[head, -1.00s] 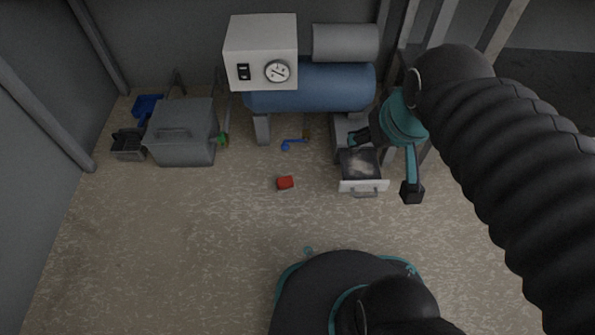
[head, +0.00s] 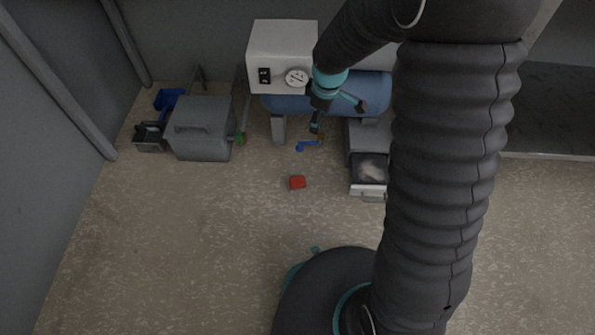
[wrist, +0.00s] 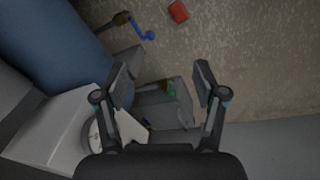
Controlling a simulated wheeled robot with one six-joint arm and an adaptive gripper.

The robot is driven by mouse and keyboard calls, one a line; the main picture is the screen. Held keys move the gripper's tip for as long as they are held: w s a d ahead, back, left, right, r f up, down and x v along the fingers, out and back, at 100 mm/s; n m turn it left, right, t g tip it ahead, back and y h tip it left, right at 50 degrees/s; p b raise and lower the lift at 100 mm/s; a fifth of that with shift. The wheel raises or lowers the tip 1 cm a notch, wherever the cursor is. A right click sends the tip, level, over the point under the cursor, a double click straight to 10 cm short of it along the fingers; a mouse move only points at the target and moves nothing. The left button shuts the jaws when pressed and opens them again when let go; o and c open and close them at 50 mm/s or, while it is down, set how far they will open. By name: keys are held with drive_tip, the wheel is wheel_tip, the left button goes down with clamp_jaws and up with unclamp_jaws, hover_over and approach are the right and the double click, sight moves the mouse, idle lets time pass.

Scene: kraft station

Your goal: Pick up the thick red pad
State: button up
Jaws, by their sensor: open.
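The thick red pad (head: 297,182) lies on the floor in the head view, in front of the blue tank. It also shows at the top of the wrist view (wrist: 178,12), beyond my fingertips. My gripper (wrist: 163,82) is open and empty, with its two fingers spread apart in the wrist view. In the head view my gripper (head: 336,112) hangs near the blue tank, behind the pad and a little to its right, apart from it.
A blue tank (head: 285,103) with a white gauge box (head: 283,45) stands behind. A grey bin (head: 201,145) stands left. Floor around the pad is clear.

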drive_tip(key=w+a+f+n+g+p, duration=0.1)
drive_tip(key=a+f+n, duration=0.2)
drive_tip(key=f, duration=0.5)
drive_tip(key=w+a+f+n+g+p, duration=0.1)
drive_tip(key=w+a+f+n, duration=0.1)
drive_tip(key=f, duration=0.6)
drive_tip(key=n, duration=0.2)
hover_over(298, 180)
wheel_tip(298, 180, down, 7)
drive_tip(key=f, duration=0.8)
drive_tip(key=shift+s+a, duration=0.3)
drive_tip(key=shift+s, duration=0.1)
drive_tip(key=shift+w+d+f+b, duration=0.1)
drive_tip(key=shift+w+f+b, duration=0.1)
drive_tip(key=shift+f, duration=1.35)
drive_tip(key=shift+w+d+f+b, duration=0.1)
drive_tip(key=shift+w+f+b, duration=0.1)
drive_tip(key=shift+f, duration=1.35)
drive_tip(key=c, duration=1.2)
drive_tip(key=shift+c, duration=0.2)
